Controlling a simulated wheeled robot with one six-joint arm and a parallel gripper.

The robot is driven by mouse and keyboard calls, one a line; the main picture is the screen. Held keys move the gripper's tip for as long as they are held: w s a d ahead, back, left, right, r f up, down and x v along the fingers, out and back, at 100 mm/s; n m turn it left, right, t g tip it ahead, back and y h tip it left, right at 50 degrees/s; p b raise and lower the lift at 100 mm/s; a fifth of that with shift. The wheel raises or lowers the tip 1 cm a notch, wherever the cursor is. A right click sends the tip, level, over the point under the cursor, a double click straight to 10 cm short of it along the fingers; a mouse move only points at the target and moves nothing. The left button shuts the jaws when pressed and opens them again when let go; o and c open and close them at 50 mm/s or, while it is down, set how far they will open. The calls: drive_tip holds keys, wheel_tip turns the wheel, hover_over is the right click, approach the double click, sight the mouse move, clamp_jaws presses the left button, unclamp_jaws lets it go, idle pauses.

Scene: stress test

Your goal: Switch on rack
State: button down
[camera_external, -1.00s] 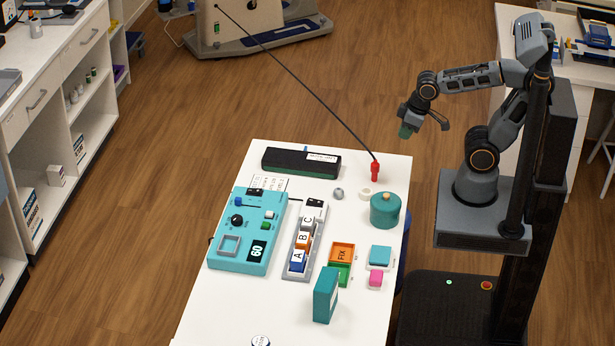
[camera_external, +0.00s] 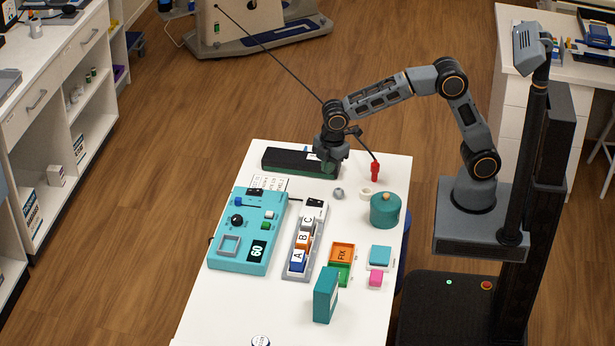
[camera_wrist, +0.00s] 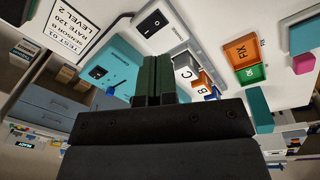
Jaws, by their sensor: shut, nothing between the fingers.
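The light grey rack (camera_external: 308,236) stands on the white table and holds blocks marked A, B and C. Its far end carries a black rocker switch (camera_external: 316,203). The wrist view shows the rack's end close up, with the rocker switch (camera_wrist: 152,21) large at the top and block C (camera_wrist: 188,72) lower right. My gripper (camera_external: 327,169) is over the right end of the black case, beyond the rack's switch end. In the wrist view its green fingers (camera_wrist: 155,60) are together and empty, apart from the switch. I cannot tell whether the switch is on or off.
A teal control box (camera_external: 240,245) stands left of the rack, and a printed card (camera_external: 270,182) lies behind it. The black case (camera_external: 285,160) is at the table's back.

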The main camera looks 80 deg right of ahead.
sight(311, 200)
drive_tip(key=shift+w+a+r+n+t, duration=0.15)
drive_tip(key=shift+w+r+n, duration=0.35)
drive_tip(key=shift+n, duration=0.45)
drive_tip(key=shift+w+a+r+n+t, duration=0.1)
drive_tip(key=shift+w+r+n, duration=0.4)
drive_tip(key=shift+n, duration=0.5)
drive_tip(key=shift+w+a+r+n+t, duration=0.15)
drive_tip(key=shift+w+r+n, duration=0.35)
drive_tip(key=shift+n, duration=0.45)
drive_tip(key=f, duration=0.4)
drive_tip(key=w+f, duration=0.1)
drive_tip(key=f, duration=0.8)
drive_tip(key=shift+w+f, duration=0.4)
drive_tip(key=shift+p, duration=0.3)
